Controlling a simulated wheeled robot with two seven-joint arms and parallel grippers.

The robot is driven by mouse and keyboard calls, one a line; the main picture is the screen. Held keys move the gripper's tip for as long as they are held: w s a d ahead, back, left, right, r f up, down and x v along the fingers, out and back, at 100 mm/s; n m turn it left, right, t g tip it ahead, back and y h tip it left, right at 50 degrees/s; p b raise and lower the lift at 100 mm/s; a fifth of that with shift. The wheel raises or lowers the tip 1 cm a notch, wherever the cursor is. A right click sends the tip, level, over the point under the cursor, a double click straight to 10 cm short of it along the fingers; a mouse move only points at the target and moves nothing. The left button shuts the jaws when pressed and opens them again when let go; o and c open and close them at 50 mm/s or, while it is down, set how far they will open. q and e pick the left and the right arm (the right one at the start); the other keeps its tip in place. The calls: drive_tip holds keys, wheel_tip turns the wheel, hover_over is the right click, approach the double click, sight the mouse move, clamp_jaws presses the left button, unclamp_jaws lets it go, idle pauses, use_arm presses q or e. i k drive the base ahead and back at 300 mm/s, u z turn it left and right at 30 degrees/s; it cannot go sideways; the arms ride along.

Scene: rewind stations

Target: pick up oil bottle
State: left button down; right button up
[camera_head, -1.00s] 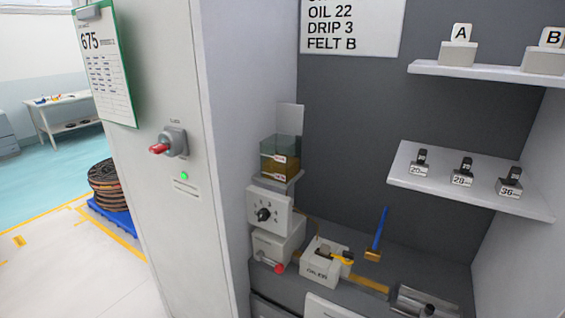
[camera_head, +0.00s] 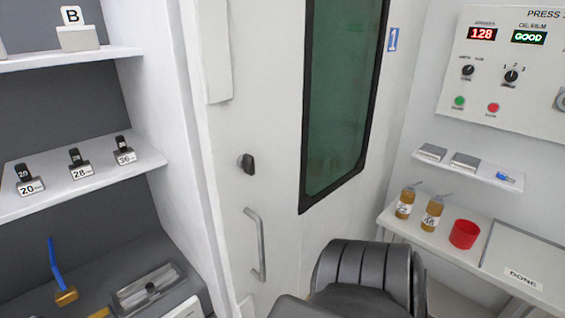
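Two amber oil bottles with thin spouts and white labels stand upright on the lower white shelf at the right. The left bottle (camera_head: 405,203) is slightly farther back, and the right bottle (camera_head: 432,215) stands beside a red cup. The labels are too small to read surely. Nothing is seen touching the bottles.
The red cup (camera_head: 464,234) and a flat tray marked DONE (camera_head: 523,279) share the bottles' shelf (camera_head: 405,228). A smaller shelf (camera_head: 464,172) hangs above, under a control panel (camera_head: 510,70). A white door (camera_head: 265,150) with a handle stands at the middle.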

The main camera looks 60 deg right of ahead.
sight(407, 197)
drive_tip(key=z, duration=2.95)
drive_tip(key=k, duration=0.4)
drive_tip(key=z, duration=0.95)
drive_tip(key=i, duration=1.8)
drive_tip(key=u, duration=0.15)
